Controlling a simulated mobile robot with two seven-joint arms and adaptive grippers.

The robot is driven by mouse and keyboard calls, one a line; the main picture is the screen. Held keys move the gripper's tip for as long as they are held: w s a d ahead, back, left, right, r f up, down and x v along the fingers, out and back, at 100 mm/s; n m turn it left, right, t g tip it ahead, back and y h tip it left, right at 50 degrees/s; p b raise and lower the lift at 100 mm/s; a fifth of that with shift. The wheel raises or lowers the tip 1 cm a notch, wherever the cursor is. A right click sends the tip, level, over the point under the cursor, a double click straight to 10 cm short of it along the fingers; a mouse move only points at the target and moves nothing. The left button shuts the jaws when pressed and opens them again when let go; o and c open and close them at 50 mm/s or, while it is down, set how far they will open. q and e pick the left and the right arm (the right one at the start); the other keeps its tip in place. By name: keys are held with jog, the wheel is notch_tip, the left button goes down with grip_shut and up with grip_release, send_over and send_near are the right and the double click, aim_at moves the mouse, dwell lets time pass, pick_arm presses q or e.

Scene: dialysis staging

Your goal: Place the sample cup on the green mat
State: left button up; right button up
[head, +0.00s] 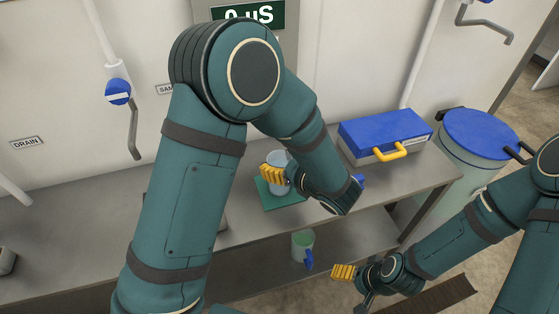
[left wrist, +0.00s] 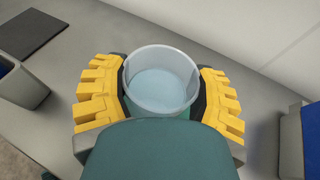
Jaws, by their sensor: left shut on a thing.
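The sample cup (head: 279,160) is a clear, pale blue cup, upright, over the green mat (head: 270,200) on the steel bench. My left gripper (head: 274,175) has its yellow fingers shut on the cup. In the left wrist view the cup (left wrist: 160,78) sits between the two yellow finger pads, with its open rim facing the camera and pale liquid or a pale bottom inside. I cannot tell whether its base touches the mat. The gripper and arm hide part of the mat. My right gripper (head: 343,272) is low at the right, away from the cup; its opening is unclear.
A blue case (head: 385,132) with a yellow handle stands on the bench to the right. A blue-lidded bin (head: 480,140) is beyond the bench end. A greenish cup (head: 303,243) with a blue handle stands on the lower shelf. The wall is close behind the mat.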

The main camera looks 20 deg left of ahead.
pick_arm(q)
jog(key=o, duration=1.4)
jog(key=shift+f, duration=0.1)
jog(key=shift+d+r, duration=0.1)
jog(key=shift+r, duration=0.15)
jog(key=p+v, duration=0.1)
jog(key=v, duration=1)
jog(key=shift+s+d+p, duration=0.25)
jog(key=shift+d+p, duration=0.05)
jog(key=shift+p, duration=0.05)
